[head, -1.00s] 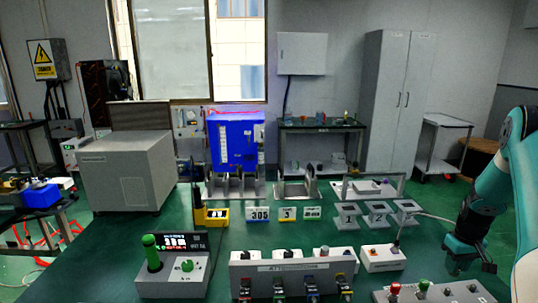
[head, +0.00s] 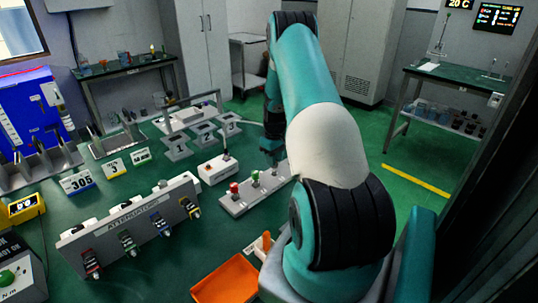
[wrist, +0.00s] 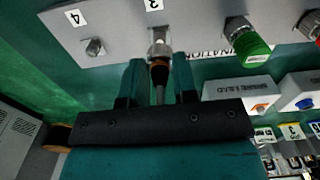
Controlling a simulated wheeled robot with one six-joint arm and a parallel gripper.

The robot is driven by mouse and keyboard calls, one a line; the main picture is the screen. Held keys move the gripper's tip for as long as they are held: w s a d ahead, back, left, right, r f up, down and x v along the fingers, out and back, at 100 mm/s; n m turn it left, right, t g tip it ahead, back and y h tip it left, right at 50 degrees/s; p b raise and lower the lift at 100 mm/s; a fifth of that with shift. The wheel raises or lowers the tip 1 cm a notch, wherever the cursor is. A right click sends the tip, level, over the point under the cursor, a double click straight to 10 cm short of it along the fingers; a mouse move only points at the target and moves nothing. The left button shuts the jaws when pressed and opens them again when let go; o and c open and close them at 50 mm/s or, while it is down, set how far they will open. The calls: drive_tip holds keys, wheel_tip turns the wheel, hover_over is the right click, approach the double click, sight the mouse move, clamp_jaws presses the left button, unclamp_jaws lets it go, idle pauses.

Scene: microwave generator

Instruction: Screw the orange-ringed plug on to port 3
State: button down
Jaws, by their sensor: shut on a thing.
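In the wrist view my gripper (wrist: 159,85) is shut on the orange-ringed plug (wrist: 159,66), with one finger on each side of it. The plug's dark body and cable run back between the fingers. Its front end is at port 3 (wrist: 159,34) on the grey panel (wrist: 200,22), in line with it and seemingly touching. I cannot tell how far the thread is engaged. In the head view the panel (head: 236,207) stands on the green table; my arm hides its right end and most of my gripper (head: 271,153).
Bare port 4 (wrist: 94,46) is beside port 3. A green cap (wrist: 248,48) and a red cap (wrist: 312,24) sit on the other ports. A white box (head: 217,168) stands close behind the panel, the attenuator rack (head: 130,215) to its left. An orange tray (head: 226,281) lies in front.

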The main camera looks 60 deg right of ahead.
drive_tip(key=shift+f+b, duration=0.4)
drive_tip(key=shift+f, duration=0.55)
drive_tip(key=shift+f+b, duration=0.4)
drive_tip(key=shift+f, duration=0.1)
idle(1.3)
drive_tip(key=c, duration=0.8)
unclamp_jaws()
drive_tip(key=shift+r, duration=0.1)
wheel_tip(320, 180, up, 17)
drive_tip(key=shift+r+b, duration=0.1)
drive_tip(key=shift+b, duration=0.95)
